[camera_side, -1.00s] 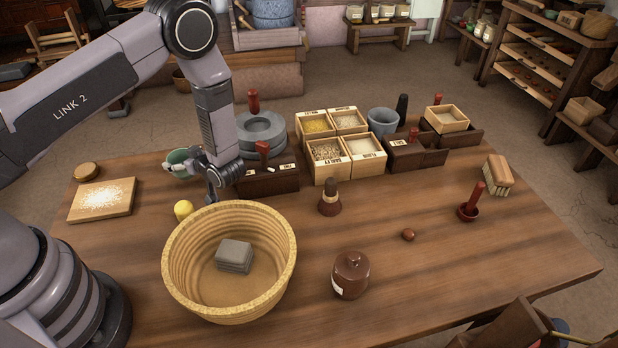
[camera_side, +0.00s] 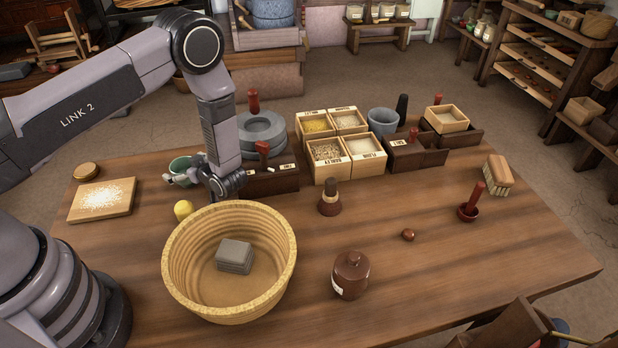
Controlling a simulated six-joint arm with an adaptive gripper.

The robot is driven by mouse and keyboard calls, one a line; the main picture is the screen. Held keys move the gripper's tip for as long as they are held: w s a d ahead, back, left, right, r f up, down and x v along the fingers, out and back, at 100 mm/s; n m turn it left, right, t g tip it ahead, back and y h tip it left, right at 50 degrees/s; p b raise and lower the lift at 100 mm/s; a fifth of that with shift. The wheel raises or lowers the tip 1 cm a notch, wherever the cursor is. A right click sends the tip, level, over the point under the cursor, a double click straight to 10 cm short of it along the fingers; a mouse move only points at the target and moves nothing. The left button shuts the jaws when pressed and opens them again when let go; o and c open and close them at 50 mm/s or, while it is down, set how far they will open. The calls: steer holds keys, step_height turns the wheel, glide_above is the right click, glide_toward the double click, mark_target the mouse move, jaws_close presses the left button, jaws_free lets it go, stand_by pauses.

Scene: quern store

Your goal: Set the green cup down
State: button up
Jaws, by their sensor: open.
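The green cup (camera_side: 180,166) is upright at the back left of the table, behind the yellow object. My gripper (camera_side: 178,178) reaches in from the right, low over the table, with its fingers at the cup's near side. The gripper is open. The fingers hide the cup's lower part, so I cannot tell its exact contact with the table or with the fingers.
A large woven basket (camera_side: 182,288) with a grey block (camera_side: 235,256) inside stands in front. A yellow object (camera_side: 183,210) is close below the gripper. A dark labelled box (camera_side: 272,182) is just right of it. A floured board (camera_side: 83,214) lies left.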

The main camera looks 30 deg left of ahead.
steer(key=shift+d+r, duration=0.2)
steer(key=v, duration=0.7)
steer(key=shift+d+r, duration=0.1)
